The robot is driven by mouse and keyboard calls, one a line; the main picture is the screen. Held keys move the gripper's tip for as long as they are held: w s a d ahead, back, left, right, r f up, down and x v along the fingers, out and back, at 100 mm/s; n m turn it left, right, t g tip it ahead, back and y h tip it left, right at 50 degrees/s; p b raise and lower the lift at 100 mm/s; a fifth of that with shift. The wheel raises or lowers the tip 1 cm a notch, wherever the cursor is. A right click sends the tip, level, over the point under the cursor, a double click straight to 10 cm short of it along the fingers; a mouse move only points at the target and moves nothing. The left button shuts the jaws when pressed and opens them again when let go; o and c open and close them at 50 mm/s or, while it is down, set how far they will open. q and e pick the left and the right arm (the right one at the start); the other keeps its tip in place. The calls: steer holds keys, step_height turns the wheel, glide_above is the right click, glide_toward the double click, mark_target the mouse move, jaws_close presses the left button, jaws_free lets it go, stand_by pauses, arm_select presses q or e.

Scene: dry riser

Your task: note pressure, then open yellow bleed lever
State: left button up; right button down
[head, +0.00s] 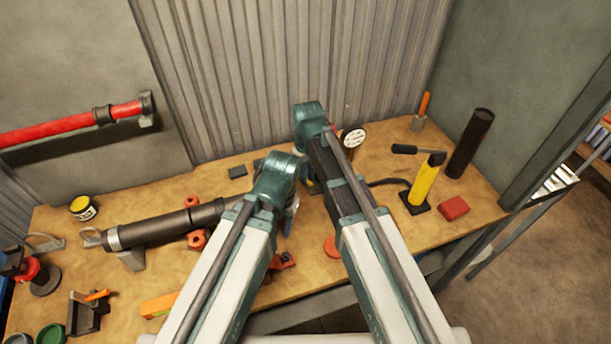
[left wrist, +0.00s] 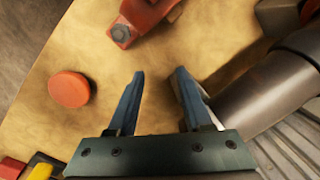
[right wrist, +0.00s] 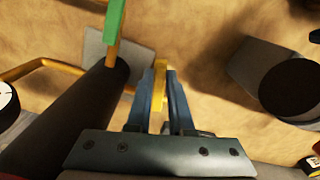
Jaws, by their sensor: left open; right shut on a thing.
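The pressure gauge (head: 353,139) has a round white face and stands behind my right arm. Part of its face shows at the left edge of the right wrist view (right wrist: 6,105); the reading is too small to make out. The yellow bleed lever (right wrist: 160,68) is a slim upright bar between the fingers of my right gripper (right wrist: 162,80), which is shut on it. My arm mostly hides the lever in the head view. My left gripper (left wrist: 159,74) is open and empty above the bench, apart from a round orange-red cap (left wrist: 69,89) and a grey pipe (left wrist: 270,90).
A green handle (right wrist: 114,22) and dark cylinder (right wrist: 70,108) are left of my right gripper. The wooden bench (head: 375,170) carries a yellow hand pump (head: 424,184), red block (head: 453,207), black cylinder (head: 470,143) and clamped pipe (head: 160,229). A corrugated wall (head: 300,60) stands behind.

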steer(key=c, duration=0.8)
jaws_free()
steer(key=shift+r, duration=0.1)
step_height(320, 180, up, 14)
steer(key=p, duration=1.3)
steer(key=shift+f+p, duration=0.2)
steer(key=shift+p, duration=0.2)
steer(key=shift+c, duration=0.3)
